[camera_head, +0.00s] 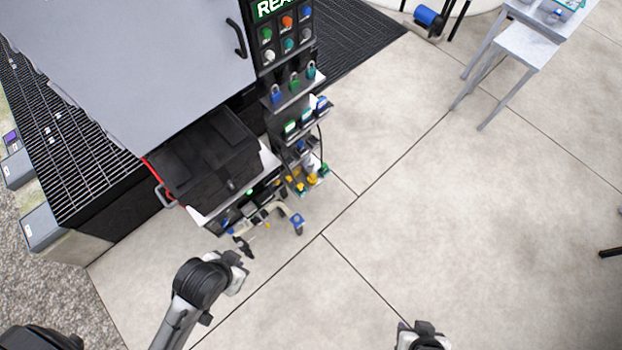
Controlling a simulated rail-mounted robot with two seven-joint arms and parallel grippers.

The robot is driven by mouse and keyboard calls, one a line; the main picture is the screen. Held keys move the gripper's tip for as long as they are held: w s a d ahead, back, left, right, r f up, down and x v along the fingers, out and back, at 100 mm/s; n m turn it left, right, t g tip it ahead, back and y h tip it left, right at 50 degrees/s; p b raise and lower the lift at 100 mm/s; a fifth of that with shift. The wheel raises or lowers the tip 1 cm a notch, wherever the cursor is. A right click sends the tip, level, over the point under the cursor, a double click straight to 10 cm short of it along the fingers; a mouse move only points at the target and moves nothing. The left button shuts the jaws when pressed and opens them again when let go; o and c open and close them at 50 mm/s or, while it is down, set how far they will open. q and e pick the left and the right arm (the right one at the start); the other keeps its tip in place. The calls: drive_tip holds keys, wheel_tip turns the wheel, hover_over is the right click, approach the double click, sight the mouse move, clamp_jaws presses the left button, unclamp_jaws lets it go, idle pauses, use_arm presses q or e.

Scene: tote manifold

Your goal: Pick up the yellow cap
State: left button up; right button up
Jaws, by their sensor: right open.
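Several small yellow pieces (312,180) sit low on the narrow rack beside the grey cabinet. They are too small to tell which one is the yellow cap.
A black tote (205,158) sits on a white shelf left of the rack. A curved beige part with a blue end (298,219) is near my right gripper. Padlocks (294,80) hang higher on the rack.

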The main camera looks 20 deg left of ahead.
use_arm(q)
drive_tip(key=o, duration=1)
drive_tip(key=shift+d, duration=0.1)
drive_tip(key=shift+o, duration=0.6)
drive_tip(key=shift+a, duration=0.2)
